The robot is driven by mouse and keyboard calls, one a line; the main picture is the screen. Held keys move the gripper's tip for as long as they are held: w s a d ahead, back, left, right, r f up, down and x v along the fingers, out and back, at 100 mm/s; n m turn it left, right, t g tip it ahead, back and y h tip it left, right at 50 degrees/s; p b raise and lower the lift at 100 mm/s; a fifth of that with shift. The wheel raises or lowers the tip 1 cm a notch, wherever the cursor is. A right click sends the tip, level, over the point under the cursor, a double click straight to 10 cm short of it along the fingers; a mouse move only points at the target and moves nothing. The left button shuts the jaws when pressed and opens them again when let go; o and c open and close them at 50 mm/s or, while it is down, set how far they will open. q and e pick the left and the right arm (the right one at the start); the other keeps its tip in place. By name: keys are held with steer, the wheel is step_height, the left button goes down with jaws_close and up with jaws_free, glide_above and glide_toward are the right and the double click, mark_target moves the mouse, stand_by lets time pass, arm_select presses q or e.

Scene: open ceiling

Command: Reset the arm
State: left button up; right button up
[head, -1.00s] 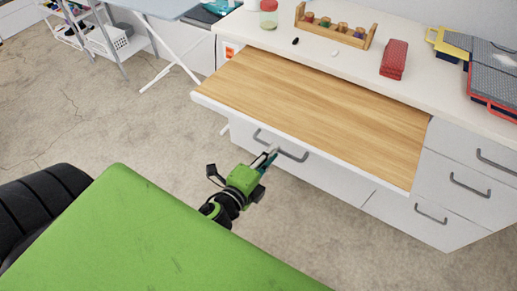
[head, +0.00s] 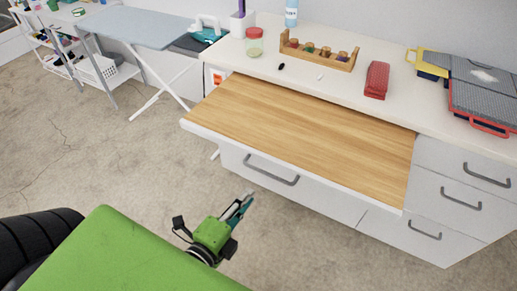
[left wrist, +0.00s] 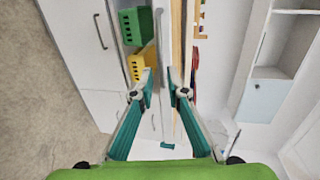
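My left gripper (head: 246,200), green with teal fingers, is in the lower middle of the head view. It shows against the floor, below and left of the drawer handle (head: 271,170), with a visible gap between them. In the left wrist view its two fingers (left wrist: 160,78) are apart, with nothing held between the tips. My right gripper is in neither view.
A wooden pull-out board (head: 310,135) juts from the white counter (head: 340,77). The counter holds a jar (head: 254,46), a wooden rack (head: 318,58) and a red case (head: 376,80). The left wrist view shows green (left wrist: 137,26) and yellow (left wrist: 141,64) baskets. Floor (head: 110,160) at left is clear.

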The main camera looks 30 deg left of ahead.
arm_select(q)
steer(key=s+f+n+g, duration=0.3)
steer(key=f, duration=0.8)
steer(key=s+f+n+g, duration=0.2)
steer(key=s+f+n, duration=0.15)
steer(key=f, duration=0.85)
steer(key=s+f+n+g, duration=0.2)
steer(key=s+f+g, duration=0.1)
steer(key=f, duration=0.8)
steer(key=s+a+f+n+g, duration=0.2)
steer(key=s+f+n+g, duration=0.4)
steer(key=s+f, duration=1)
steer(key=s+n, duration=0.1)
steer(key=s, duration=0.3)
steer(key=shift+s+a+f+g+y, duration=0.15)
steer(key=shift+s+f+g+y, duration=0.15)
steer(key=shift+f, duration=0.05)
